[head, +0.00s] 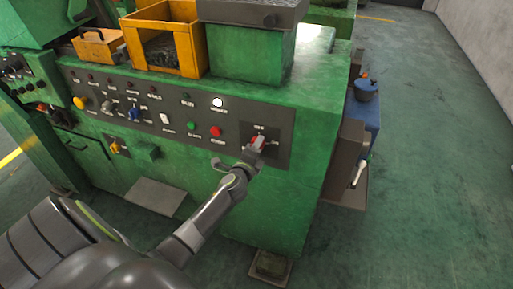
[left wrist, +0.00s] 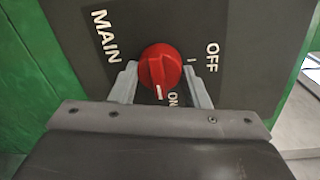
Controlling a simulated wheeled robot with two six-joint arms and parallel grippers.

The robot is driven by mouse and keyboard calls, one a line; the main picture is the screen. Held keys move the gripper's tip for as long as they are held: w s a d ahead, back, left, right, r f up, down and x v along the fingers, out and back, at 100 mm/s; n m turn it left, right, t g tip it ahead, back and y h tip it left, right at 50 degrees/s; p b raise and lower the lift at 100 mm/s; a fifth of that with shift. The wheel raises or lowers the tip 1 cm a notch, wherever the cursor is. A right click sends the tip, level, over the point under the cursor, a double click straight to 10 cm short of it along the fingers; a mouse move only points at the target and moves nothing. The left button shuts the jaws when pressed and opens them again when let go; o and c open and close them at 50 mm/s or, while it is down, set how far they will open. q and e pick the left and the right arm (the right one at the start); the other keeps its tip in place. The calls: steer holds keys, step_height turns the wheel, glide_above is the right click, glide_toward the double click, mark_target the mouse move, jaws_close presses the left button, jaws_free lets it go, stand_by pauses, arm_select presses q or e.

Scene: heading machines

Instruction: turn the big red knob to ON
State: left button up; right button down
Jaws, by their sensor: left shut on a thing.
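The big red knob (left wrist: 160,67) sits on a dark panel between the two grey fingers of my left gripper (left wrist: 163,80). The fingers are shut on the knob from either side. The knob's white mark points down in the left wrist view, beside the ON label (left wrist: 173,98). The OFF label (left wrist: 212,56) is at the upper right and the MAIN label (left wrist: 105,34) at the left. In the head view the knob (head: 258,141) is at the panel's right end, partly covered by my left gripper (head: 252,149). My right gripper is not in view.
The green machine (head: 290,190) has several other buttons and knobs left of the red one. An orange crate (head: 187,70) stands on top. A blue box (head: 372,115) and a brown box with a lever (head: 349,150) stand on the right. The floor at right is clear.

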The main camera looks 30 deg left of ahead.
arm_select(q)
steer(key=o, duration=1)
steer(key=v, duration=1.7)
steer(key=shift+s, duration=0.3)
steer(key=shift+f, duration=0.1)
